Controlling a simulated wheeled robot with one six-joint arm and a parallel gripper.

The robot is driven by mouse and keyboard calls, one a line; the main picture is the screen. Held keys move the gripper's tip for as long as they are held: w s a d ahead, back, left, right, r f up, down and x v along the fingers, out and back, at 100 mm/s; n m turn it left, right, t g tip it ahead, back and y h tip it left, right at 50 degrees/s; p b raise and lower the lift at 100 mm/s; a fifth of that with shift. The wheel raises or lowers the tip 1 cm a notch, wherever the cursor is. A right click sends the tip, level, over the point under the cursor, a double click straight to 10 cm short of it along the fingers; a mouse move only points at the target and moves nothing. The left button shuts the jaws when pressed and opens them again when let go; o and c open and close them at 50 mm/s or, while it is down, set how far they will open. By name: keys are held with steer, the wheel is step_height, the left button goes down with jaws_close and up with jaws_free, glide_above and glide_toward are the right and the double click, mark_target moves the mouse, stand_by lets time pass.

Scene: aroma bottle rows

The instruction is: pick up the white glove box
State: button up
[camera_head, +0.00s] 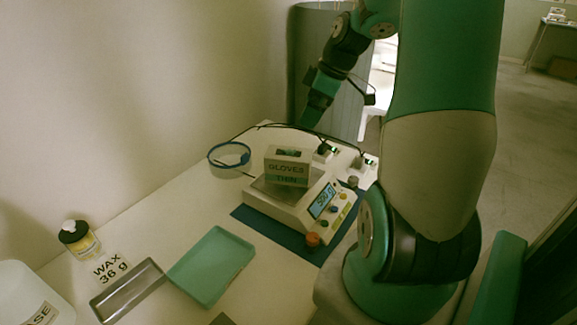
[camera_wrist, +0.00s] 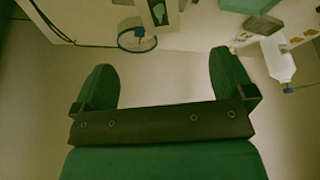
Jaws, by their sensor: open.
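The white glove box (camera_head: 287,168), marked "GLOVES THIN" with a dark opening on top, sits on the pan of a white scale (camera_head: 292,207). My gripper (camera_head: 312,118) is above and behind the box in the head view, apart from it. In the wrist view my gripper (camera_wrist: 162,66) shows two green fingers spread wide with nothing between them. A pale box with a dark opening, apparently the glove box (camera_wrist: 146,14), is cut off by the top edge there, beyond the fingertips.
The scale stands on a blue mat (camera_head: 248,217). A blue-rimmed round dish (camera_head: 229,158) is left of it, with a dark cable nearby.

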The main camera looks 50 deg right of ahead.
mark_target(289, 153)
steer(key=p+x, duration=0.1)
steer(key=x, duration=1.5)
steer(key=shift+s+d+p, duration=0.1)
steer(key=shift+d+p, duration=0.05)
steer(key=shift+p, duration=0.15)
steer(key=shift+f, duration=0.6)
